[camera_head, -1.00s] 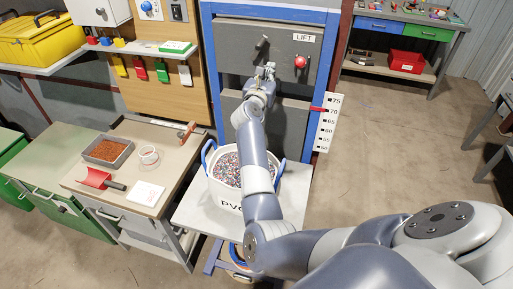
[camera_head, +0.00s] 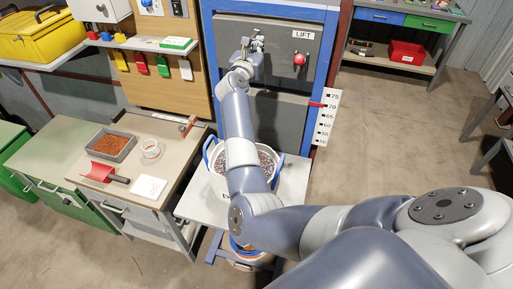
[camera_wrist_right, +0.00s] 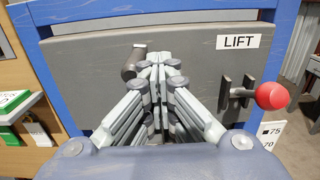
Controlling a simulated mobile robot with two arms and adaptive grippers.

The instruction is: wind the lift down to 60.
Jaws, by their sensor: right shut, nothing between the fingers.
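The grey lift panel (camera_head: 280,85), labelled LIFT, is set in a blue frame. A dark cylindrical handle (camera_wrist_right: 133,62) sticks out of it in the right wrist view. A lever with a red knob (camera_head: 299,59) is to the right; the knob also shows in the right wrist view (camera_wrist_right: 272,95). The white scale (camera_head: 327,118) has a red pointer (camera_head: 317,104) near 70. My right gripper (camera_head: 256,40) is shut and empty in front of the panel. Its fingertips (camera_wrist_right: 160,62) appear just right of the handle; I cannot tell whether they touch. My left gripper is out of view.
A white PVC bucket (camera_head: 278,160) of granules stands on a pale platform (camera_head: 292,190) under my right arm. A bench (camera_head: 100,150) at left holds a tray, a cup and a red scoop. Open floor (camera_head: 390,130) lies to the right.

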